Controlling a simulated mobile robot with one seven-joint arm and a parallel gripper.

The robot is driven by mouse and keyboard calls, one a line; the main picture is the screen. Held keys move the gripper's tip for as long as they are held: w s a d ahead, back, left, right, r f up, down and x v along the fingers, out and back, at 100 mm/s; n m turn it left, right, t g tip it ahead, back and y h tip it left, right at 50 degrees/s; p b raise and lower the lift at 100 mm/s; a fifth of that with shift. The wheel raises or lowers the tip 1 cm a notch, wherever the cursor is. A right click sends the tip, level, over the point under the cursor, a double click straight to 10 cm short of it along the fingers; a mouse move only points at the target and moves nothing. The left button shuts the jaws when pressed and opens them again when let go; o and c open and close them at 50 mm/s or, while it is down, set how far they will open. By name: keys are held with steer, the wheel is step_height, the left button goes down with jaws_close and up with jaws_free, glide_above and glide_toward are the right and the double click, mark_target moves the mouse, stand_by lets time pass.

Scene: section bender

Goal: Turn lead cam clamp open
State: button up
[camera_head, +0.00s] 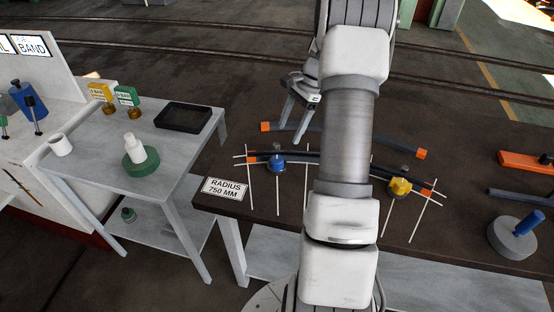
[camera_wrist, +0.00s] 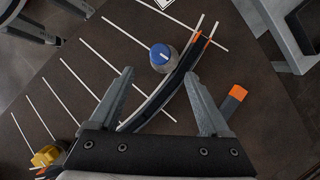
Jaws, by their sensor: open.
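Two cam clamps stand by a dark curved bar (camera_head: 325,164) on the brown table: one blue-topped (camera_head: 277,163) at its left, one yellow (camera_head: 399,186) at its right. I cannot tell from labels which is the lead one. In the wrist view the blue clamp (camera_wrist: 160,54) sits beside the bar, just beyond my fingertips, and the yellow clamp (camera_wrist: 46,156) is at lower left. My gripper (camera_wrist: 159,75) is open and empty, its fingers either side of the bar in that view. In the head view my gripper (camera_head: 291,130) is behind the blue clamp, apparently above the table.
A second bar with orange ends (camera_head: 420,153) lies behind the curved one. White rods cross the table. A grey disc with a blue handle (camera_head: 512,238) is at right. A side table with a black tray (camera_head: 184,117) is left.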

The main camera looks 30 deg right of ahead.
mark_target(277, 159)
steer(key=x, duration=1.1)
steer(key=shift+a+f, duration=0.1)
steer(key=shift+f, duration=0.2)
steer(key=shift+c, duration=0.3)
jaws_close()
